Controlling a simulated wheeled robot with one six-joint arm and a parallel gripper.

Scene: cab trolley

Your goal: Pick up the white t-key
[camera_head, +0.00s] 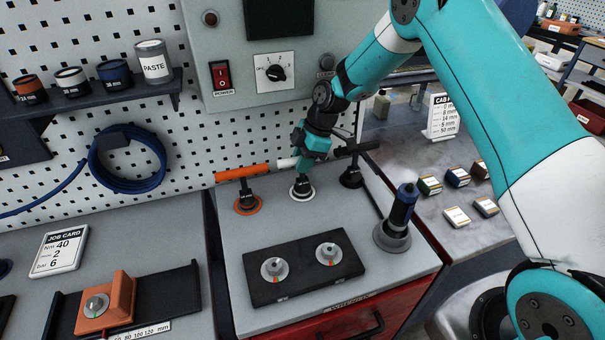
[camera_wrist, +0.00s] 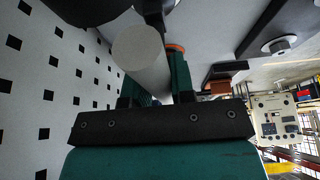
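The white t-key (camera_head: 287,163) stands in a white-ringed holder (camera_head: 308,194) on the grey worktop, its handle bar partly hidden by my gripper. My gripper (camera_head: 306,160) is at this bar. In the wrist view, the white bar (camera_wrist: 140,48) points toward the camera and fills the space between my two teal fingers (camera_wrist: 158,88). No gap shows between bar and fingers, so my gripper looks shut on it. The t-key appears upright and still in its holder.
An orange t-key (camera_head: 242,172) stands close on the left and a black t-key (camera_head: 356,150) close on the right. A blue-handled tool (camera_head: 402,208) stands at front right. A black block (camera_head: 300,288) with two grey knobs lies in front. The pegboard wall is behind.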

